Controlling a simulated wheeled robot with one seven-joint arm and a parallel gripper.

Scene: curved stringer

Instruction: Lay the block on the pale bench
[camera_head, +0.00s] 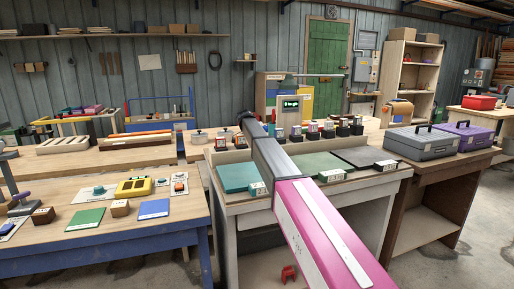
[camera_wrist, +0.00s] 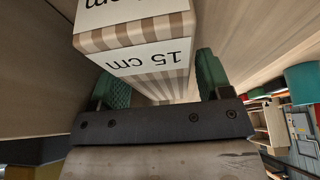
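The block (camera_wrist: 140,38) is striped beige and brown with white labels, one reading "15 cm". In the wrist view it sits between the green-padded fingers of my gripper (camera_wrist: 158,70), which looks shut on it. Its far end runs out of the picture. In the head view my pink and grey arm reaches forward over the middle bench, and the gripper and block cannot be made out at its far end. The middle bench (camera_head: 229,205) has a pale grey-white frame and a wooden top. Pale wooden tops also show on the benches behind, so which is meant is unclear.
The middle bench carries a teal mat (camera_head: 238,177), a green mat (camera_head: 318,163) and a row of small blocks at the back. A blue-framed bench (camera_head: 130,239) stands left with cards and devices. A grey toolbox (camera_head: 421,142) stands right. Wooden surfaces lie close around the block in the wrist view.

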